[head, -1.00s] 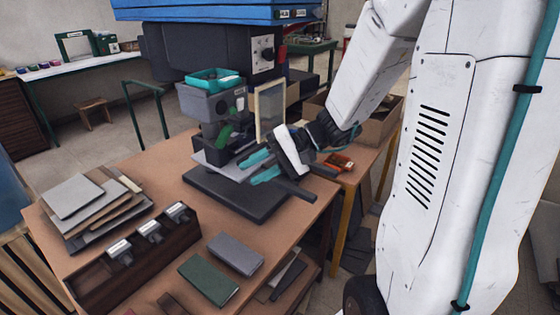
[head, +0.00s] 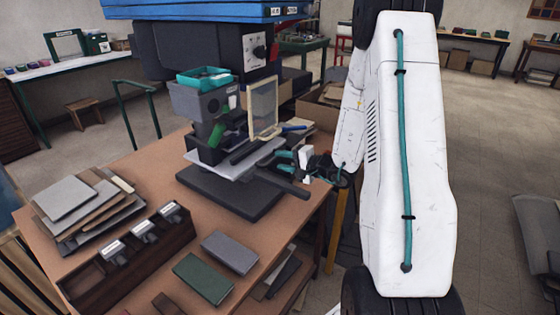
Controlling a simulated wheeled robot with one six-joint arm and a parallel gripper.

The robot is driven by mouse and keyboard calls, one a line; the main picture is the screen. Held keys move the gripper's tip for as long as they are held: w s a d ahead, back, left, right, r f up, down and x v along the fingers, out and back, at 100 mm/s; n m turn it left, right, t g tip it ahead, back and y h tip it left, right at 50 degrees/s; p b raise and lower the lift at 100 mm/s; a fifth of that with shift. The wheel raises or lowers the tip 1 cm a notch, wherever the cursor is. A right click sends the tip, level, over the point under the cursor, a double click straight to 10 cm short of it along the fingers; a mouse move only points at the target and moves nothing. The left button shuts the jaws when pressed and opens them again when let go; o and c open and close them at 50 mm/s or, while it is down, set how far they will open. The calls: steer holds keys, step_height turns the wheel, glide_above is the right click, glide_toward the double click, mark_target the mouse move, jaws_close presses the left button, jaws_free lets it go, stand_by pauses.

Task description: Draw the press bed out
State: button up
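The press (head: 208,101) stands on the worktable, a grey machine with a teal tray on top and a dark base plate (head: 232,195). Its bed seems to be the pale grey plate (head: 240,162) low at the front, with a dark bar (head: 254,148) lying over it. A framed clear panel (head: 262,108) stands upright beside the press head. My gripper (head: 284,161) is just right of the pale plate, its two teal fingers apart with a gap between them. I see nothing held. Whether a finger touches the plate is too small to tell.
A dark bar (head: 283,184) juts right from the press base below my gripper. Stacked grey and brown boards (head: 75,205), a dark rack with metal stamps (head: 130,255), and green (head: 203,275) and grey (head: 231,251) covers lie on the table (head: 150,172). A cardboard box (head: 318,110) stands behind.

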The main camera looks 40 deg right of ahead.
steer(key=shift+x, duration=0.8)
jaws_close()
steer(key=shift+s, duration=0.1)
